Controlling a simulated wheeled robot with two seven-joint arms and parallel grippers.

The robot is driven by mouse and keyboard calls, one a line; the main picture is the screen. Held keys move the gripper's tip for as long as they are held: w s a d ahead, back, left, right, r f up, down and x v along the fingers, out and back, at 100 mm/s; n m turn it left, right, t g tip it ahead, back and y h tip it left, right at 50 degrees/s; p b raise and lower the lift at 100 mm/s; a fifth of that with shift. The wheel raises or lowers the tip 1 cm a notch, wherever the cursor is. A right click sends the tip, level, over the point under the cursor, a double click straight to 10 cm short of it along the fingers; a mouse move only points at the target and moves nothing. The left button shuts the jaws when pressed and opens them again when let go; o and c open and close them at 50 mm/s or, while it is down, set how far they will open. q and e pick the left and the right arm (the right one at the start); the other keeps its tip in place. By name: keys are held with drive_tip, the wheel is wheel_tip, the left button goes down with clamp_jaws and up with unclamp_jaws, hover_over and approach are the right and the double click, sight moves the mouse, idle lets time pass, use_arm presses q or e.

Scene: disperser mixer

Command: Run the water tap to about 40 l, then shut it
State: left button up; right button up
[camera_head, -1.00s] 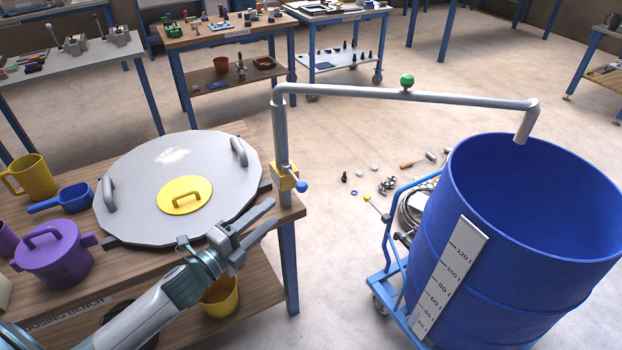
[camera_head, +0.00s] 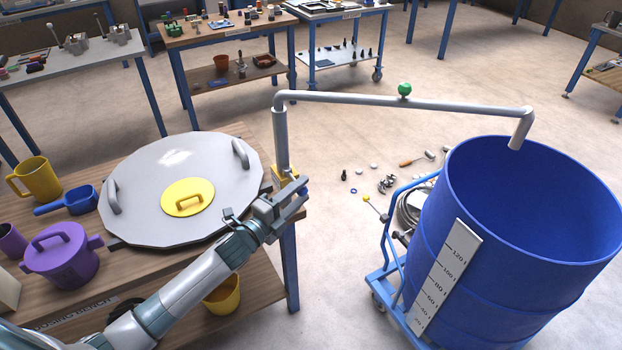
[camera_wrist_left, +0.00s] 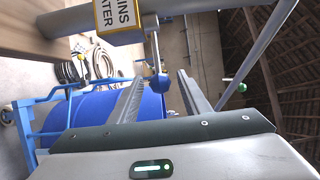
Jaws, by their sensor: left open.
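The water pipe (camera_head: 281,140) rises at the bench corner and reaches over to a downturned spout (camera_head: 520,130) above the blue drum (camera_head: 500,240). No stream shows at the spout, and no water surface can be made out in the drum. A scale strip (camera_head: 446,275) runs up the drum's side. The yellow tap block (camera_head: 284,171) is partly hidden by my left gripper (camera_head: 296,197), which is open beside it. In the left wrist view, the tap's blue-ended lever (camera_wrist_left: 158,82) lies between the open fingers of my left gripper (camera_wrist_left: 162,77), with no clear contact. My right gripper is out of view.
On the bench stand a large grey lid (camera_head: 150,205) with a yellow cap, a purple pot (camera_head: 62,258), a yellow jug (camera_head: 38,180) and a blue scoop (camera_head: 75,200). A green knob (camera_head: 404,89) tops the pipe. Loose parts lie on the floor between bench and drum.

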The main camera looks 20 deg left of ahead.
use_arm(q)
drive_tip(key=shift+p+x, duration=0.55)
drive_tip(key=shift+x, duration=2.05)
clamp_jaws()
